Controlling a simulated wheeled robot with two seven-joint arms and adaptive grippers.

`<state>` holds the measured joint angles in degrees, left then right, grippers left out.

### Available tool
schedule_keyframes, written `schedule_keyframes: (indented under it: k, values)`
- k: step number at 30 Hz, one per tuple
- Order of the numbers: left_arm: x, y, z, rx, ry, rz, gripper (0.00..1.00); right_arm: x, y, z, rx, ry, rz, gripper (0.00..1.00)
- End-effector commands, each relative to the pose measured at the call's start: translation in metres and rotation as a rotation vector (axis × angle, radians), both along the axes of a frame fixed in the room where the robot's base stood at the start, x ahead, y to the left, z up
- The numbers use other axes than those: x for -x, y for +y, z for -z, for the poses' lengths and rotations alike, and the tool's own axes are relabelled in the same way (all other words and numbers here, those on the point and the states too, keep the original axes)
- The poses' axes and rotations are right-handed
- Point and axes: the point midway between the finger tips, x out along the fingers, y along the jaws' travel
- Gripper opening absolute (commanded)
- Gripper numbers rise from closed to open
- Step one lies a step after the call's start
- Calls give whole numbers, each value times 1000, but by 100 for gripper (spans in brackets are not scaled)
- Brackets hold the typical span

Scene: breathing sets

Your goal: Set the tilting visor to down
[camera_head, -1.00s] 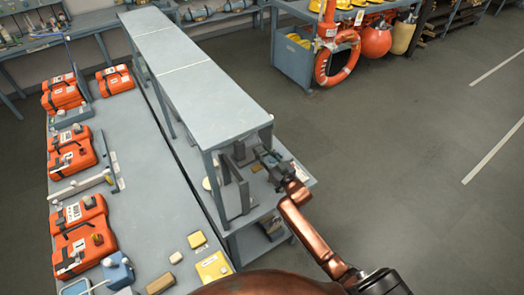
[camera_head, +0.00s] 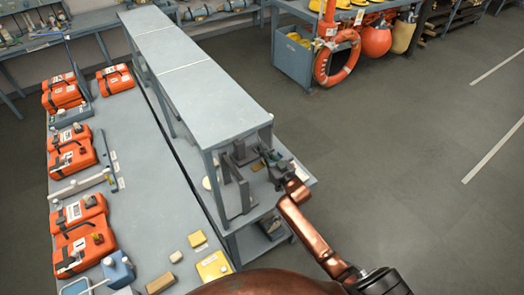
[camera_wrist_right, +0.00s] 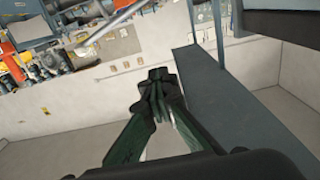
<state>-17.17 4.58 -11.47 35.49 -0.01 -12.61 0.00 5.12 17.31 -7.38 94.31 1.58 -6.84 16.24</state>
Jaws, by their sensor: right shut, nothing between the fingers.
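My right gripper (camera_head: 266,158) is shut and empty. It is at the open right end of the grey shelf unit, beside dark grey upright plates (camera_head: 236,188) on the shelf below the top. One plate stands tilted. I cannot tell for sure which part is the tilting visor. In the right wrist view the closed fingertips (camera_wrist_right: 156,78) are together with nothing between them, in front of a pale surface, and a grey panel (camera_wrist_right: 225,110) is to their right. My left gripper is not in view.
The shelf unit's top (camera_head: 180,70) is bare. Orange cases (camera_head: 72,150) stand on the long table (camera_head: 160,200) to the left, with a yellow box (camera_head: 213,266) near its front. A blue cart with an orange life ring (camera_head: 337,64) is at the back. The floor at right is clear.

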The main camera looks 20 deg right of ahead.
Motion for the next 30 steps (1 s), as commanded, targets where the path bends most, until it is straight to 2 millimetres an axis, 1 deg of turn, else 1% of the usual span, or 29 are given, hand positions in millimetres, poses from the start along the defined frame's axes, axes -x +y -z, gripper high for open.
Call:
schedule_keyframes:
  k: [12, 24, 30]
  values:
    - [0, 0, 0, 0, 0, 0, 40, 0, 0, 0, 0, 0, 0, 0]
    - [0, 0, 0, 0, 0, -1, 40, 0, 0, 0, 0, 0, 0, 27]
    - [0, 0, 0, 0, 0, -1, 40, 0, 0, 0, 0, 0, 0, 28]
